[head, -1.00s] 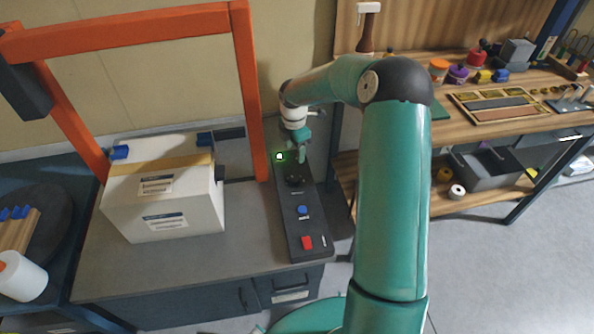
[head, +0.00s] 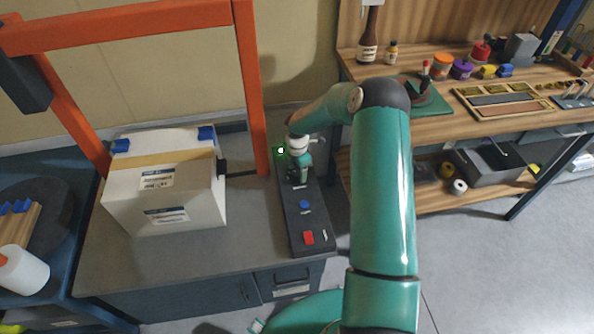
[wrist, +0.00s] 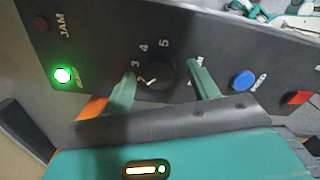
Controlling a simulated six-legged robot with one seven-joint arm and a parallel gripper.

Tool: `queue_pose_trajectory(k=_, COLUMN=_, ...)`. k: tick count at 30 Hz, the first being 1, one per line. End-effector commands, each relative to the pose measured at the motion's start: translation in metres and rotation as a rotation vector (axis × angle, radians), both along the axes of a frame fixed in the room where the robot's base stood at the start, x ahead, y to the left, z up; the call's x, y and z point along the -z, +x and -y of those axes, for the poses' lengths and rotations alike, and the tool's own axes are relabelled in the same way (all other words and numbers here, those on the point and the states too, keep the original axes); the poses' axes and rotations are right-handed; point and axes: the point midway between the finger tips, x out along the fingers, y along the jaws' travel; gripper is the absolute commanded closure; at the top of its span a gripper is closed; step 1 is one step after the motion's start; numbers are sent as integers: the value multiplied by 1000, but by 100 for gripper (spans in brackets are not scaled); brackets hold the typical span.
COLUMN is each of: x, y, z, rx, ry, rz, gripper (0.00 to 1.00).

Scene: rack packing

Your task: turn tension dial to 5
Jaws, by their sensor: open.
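The tension dial (wrist: 160,73) is a round black knob on a dark control panel (head: 293,220). In the wrist view the numbers 3, 4 and 5 show around its edge, and a short white mark lies on its lower-left part, nearer the 3 than the 5. My gripper (wrist: 163,70) is open, with one green finger on each side of the dial. I cannot tell whether either finger touches it. In the head view my gripper (head: 300,175) is over the upper part of the panel and hides the dial.
A lit green light (wrist: 63,74), a blue button (wrist: 243,80) and a red switch (wrist: 297,97) are on the same panel. An orange frame (head: 253,90) rises beside the panel. A white box (head: 165,190) stands on the bench to the left. A wooden workbench (head: 440,125) is at right.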

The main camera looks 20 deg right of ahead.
Motion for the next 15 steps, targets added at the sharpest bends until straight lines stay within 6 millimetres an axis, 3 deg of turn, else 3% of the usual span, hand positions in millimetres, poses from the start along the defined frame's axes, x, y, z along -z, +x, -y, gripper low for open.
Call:
queue_pose_trajectory(k=10, x=6, y=1, z=0, rx=0, ry=0, rz=1, gripper=41)
queue_pose_trajectory(k=15, x=5, y=1, z=0, rx=0, ry=0, rz=1, gripper=74)
